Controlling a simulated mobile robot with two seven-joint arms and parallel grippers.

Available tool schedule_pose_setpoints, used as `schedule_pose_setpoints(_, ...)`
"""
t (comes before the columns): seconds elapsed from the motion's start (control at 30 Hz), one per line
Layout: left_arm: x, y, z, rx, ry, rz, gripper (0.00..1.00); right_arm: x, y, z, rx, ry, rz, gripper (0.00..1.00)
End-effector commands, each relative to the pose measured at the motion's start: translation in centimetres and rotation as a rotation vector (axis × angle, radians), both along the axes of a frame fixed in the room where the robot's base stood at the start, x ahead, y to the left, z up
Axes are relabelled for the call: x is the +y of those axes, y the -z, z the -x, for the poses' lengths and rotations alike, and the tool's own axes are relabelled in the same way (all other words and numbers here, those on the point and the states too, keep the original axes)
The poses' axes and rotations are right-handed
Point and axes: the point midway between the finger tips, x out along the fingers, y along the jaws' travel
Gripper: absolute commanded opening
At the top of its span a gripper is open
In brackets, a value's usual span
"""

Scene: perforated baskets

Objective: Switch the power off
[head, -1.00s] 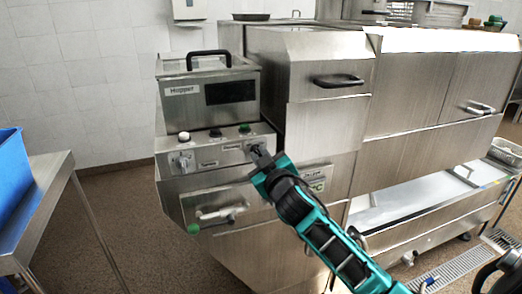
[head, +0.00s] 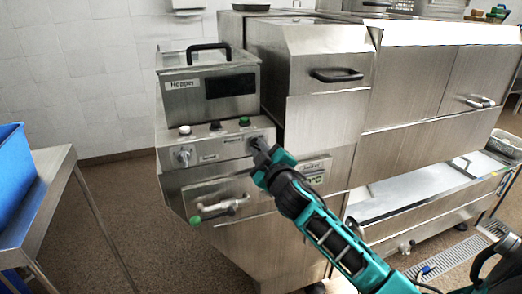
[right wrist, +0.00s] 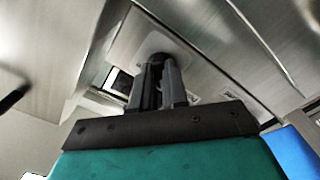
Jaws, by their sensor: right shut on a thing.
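The steel machine has a control panel (head: 215,150) under a box labelled Hopper (head: 210,90). A white, a black and a green button (head: 244,121) sit in a row along the panel's top. A round knob (head: 184,155) is at the panel's left side. My right gripper (head: 260,147) is at the panel's right end, its fingers against it. In the right wrist view, the fingers (right wrist: 160,85) are shut on a dark round knob (right wrist: 162,52) on a pale square plate. The fingers hide most of this knob. My left gripper does not show.
A lever handle with a green tip (head: 218,208) sticks out below the panel. A blue bin (head: 10,180) stands on a steel table (head: 45,185) at the left. A long steel machine body (head: 400,110) fills the right. The floor between is clear.

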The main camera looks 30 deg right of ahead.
Motion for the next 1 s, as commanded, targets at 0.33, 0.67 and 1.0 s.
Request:
schedule_pose_setpoints(0.33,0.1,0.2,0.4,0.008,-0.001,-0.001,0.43,0.0,0.1,0.0,0.002,0.000,0.003,0.37)
schedule_pose_setpoints(0.67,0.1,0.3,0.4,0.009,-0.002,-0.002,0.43,0.1,0.0,0.3,0.000,0.000,0.001,0.39)
schedule_pose_setpoints(1.0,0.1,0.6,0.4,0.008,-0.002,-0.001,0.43,1.3,0.2,5.5,0.003,-0.001,-0.001,0.39)
